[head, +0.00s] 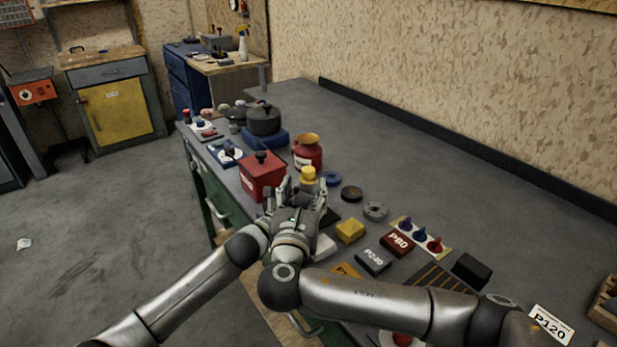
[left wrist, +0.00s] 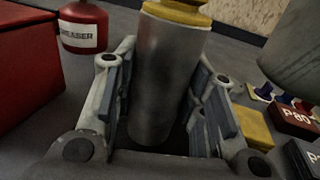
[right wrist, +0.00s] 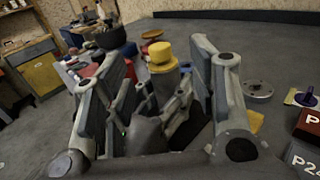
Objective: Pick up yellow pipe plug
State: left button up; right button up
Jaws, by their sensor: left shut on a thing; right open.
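The yellow pipe plug (head: 307,175) sits on top of an upright grey metal pipe; it also shows in the right wrist view (right wrist: 168,62) and at the top edge of the left wrist view (left wrist: 178,13). My left gripper (left wrist: 166,85) is shut on the pipe (left wrist: 168,75), below the plug. My right gripper (right wrist: 168,85) is open, and the plug appears between its fingers, with gaps visible on both sides. In the head view my right gripper (head: 296,190) overlaps the left one, largely hiding it and the pipe.
A red box (head: 262,180) and a red degreaser can (head: 307,152) stand close behind on the grey bench. A yellow block (head: 350,230), sanding blocks (head: 397,244) and several discs (head: 375,211) lie to the right.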

aim_at(308, 173)
jog(key=w, duration=0.6)
jog(key=w+d, duration=0.1)
jog(key=w, duration=0.2)
jog(key=shift+w+f, duration=0.25)
jog(key=shift+w, duration=0.05)
jog(key=c, duration=0.9)
